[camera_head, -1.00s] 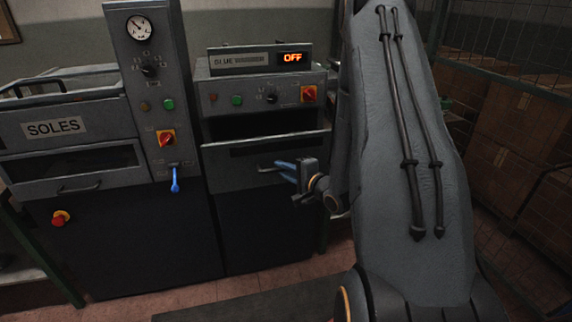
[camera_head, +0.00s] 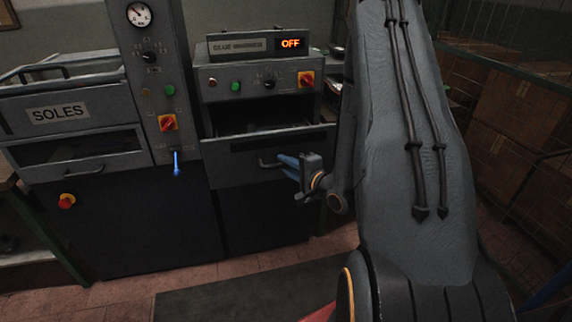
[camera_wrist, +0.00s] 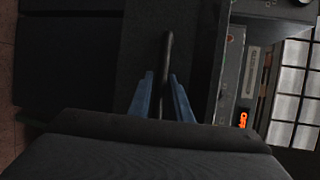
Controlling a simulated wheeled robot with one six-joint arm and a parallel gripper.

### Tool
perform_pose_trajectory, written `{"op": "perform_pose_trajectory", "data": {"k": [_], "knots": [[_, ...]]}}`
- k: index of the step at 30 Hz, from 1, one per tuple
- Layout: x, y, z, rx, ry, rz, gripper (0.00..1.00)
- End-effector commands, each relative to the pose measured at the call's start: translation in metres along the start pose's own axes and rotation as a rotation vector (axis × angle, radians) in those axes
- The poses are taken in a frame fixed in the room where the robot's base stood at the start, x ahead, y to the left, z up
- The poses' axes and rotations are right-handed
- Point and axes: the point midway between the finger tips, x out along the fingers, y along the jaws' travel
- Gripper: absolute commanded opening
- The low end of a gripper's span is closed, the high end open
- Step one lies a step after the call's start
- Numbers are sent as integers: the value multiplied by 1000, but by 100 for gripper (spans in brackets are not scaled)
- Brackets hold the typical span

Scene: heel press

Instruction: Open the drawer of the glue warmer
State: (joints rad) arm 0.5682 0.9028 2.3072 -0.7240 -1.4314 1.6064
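The glue warmer (camera_head: 218,88) is a grey cabinet right of the tall panel, with a glowing OFF display (camera_head: 291,43). Its drawer (camera_head: 235,172) stands partly out, its front jutting past the cabinet's right side, with a dark gap above it. My gripper (camera_head: 284,160) is at the drawer handle (camera_head: 265,163), its blue fingers reaching in from the right. In the wrist view the dark handle bar (camera_wrist: 167,48) runs between the two blue fingers (camera_wrist: 161,88), which are close around it. The exact finger contact is hard to see.
The soles machine (camera_head: 85,140) stands at left, with a red knob (camera_head: 67,201) low on its front. A blue lever (camera_head: 177,163) hangs from the tall panel (camera_head: 150,90). Cartons behind mesh (camera_head: 515,110) are at right. A dark mat (camera_head: 235,290) lies on the floor.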

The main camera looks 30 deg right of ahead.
Motion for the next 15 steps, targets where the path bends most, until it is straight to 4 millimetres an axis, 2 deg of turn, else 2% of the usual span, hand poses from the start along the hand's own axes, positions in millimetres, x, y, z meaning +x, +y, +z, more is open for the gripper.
{"op": "perform_pose_trajectory", "data": {"k": [9,15], "knots": [[-1,0,0,0,-1,-1,20],[-24,1,-2,1,3,-1,20]]}}
